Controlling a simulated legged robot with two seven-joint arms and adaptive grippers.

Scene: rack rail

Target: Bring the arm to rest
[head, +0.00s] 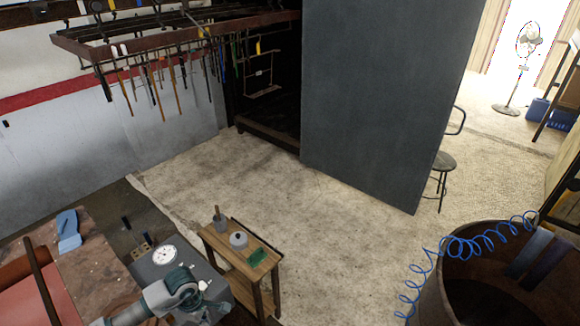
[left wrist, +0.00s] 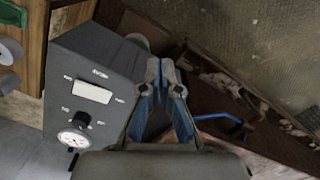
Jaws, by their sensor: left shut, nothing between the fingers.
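My left arm comes in at the bottom left of the head view, above a dark grey box with a round dial (head: 166,252). In the left wrist view my left gripper (left wrist: 161,70) has its blue-sided fingers together at the tips, with nothing between them. The grey box (left wrist: 95,75) lies to the left of the fingers there, with its dial and a white label visible. My right gripper is not in view.
A small wooden table (head: 220,243) with pots and a green piece stands beside the box. A tool rack (head: 80,48) hangs at upper left, with a tall dark panel (head: 380,90) at centre. A rusty barrel (head: 432,300) stands lower right. The middle floor is clear.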

